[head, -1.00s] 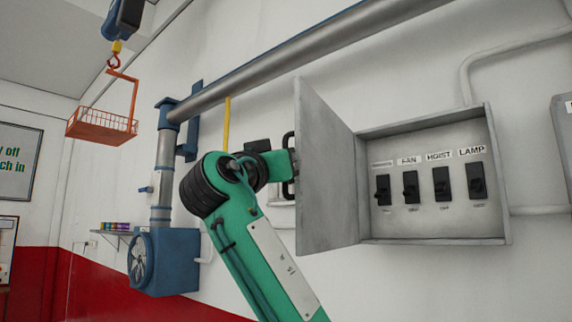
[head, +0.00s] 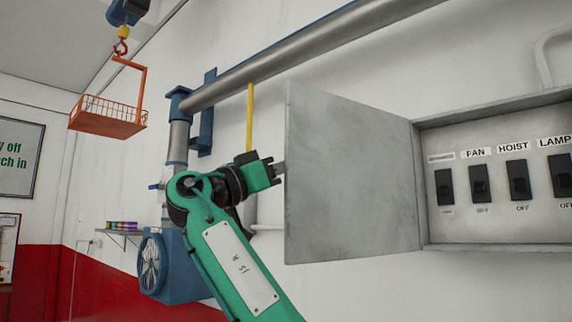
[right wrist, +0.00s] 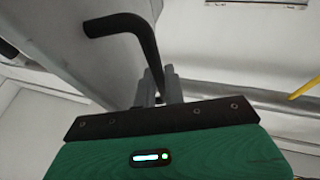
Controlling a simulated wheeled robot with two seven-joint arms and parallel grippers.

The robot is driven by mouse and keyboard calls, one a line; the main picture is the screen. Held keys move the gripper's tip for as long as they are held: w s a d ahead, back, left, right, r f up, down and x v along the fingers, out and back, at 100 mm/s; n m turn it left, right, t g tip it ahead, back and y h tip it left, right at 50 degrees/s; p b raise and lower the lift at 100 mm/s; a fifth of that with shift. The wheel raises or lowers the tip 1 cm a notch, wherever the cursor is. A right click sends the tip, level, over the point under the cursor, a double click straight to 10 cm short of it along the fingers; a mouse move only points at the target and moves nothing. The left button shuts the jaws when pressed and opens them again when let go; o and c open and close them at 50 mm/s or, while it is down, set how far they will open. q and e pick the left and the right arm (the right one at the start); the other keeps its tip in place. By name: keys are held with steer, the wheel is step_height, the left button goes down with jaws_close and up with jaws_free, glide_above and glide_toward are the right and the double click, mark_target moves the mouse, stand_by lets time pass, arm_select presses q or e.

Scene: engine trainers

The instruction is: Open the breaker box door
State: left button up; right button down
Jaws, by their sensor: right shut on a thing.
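The grey breaker box (head: 500,105) is on the white wall at the right of the head view, cut off by the frame edge. Its door (head: 350,185) stands swung open to the left, showing the switches inside. My right gripper (head: 280,168) is at the door's free edge, its tips partly behind the door. In the right wrist view, the fingers of my right gripper (right wrist: 158,88) are shut on the black door handle (right wrist: 125,22). The door (right wrist: 95,60) also shows there. The handle is hidden in the head view. My left gripper is not in view.
Several black switches (head: 518,180) sit in the box under labels including FAN, HOIST and LAMP. A blue fan unit (head: 178,268) and a grey pipe (head: 300,55) are on the wall. An orange basket (head: 108,118) hangs from a hoist at upper left.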

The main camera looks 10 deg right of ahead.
steer(key=shift+d, duration=0.1)
steer(key=c, duration=1.8)
jaws_free()
steer(key=shift+d, duration=0.15)
steer(key=shift+s, duration=0.1)
steer(key=shift+b+v, duration=1.75)
steer(key=shift+v, duration=5.1)
